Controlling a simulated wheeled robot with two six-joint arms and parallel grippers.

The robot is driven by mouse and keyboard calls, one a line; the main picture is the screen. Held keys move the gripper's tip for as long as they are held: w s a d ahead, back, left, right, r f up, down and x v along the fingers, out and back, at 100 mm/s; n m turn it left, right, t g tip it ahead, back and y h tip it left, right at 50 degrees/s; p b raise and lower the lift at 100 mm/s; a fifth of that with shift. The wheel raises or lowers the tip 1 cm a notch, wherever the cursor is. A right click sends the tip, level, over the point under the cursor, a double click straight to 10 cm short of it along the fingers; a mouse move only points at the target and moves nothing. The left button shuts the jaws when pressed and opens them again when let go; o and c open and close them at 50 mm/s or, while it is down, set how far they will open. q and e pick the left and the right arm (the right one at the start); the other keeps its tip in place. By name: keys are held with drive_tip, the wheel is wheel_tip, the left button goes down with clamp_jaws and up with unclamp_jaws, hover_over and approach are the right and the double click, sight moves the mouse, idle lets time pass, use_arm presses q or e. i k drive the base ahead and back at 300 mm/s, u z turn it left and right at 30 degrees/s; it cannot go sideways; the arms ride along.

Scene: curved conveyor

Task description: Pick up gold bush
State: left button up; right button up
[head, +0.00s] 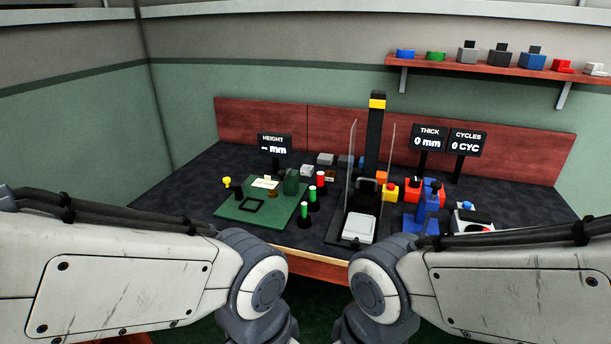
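A small brownish-gold cylinder (272,193), which looks like the gold bush, stands on the green board (232,212) at the left of the dark table. It is small here, so I cannot be sure of its identity. A small yellow-topped piece (227,182) stands at the board's left edge. Both of my arms come in from the sides at the front and bend down below the table edge. Neither gripper shows in this view.
Red- and green-topped cylinders (304,210) stand at the board's right side. A press-like machine (375,130) with clear panels stands mid-table. A blue device (428,205) is to its right. Display signs (274,144) stand behind. A wall shelf (480,65) holds several parts.

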sight(330, 177)
drive_tip(key=k, duration=0.6)
drive_tip(key=u, duration=0.75)
drive_tip(key=i, duration=1.55)
drive_tip(key=z, duration=0.65)
drive_tip(key=i, duration=0.65)
drive_tip(key=z, duration=0.6)
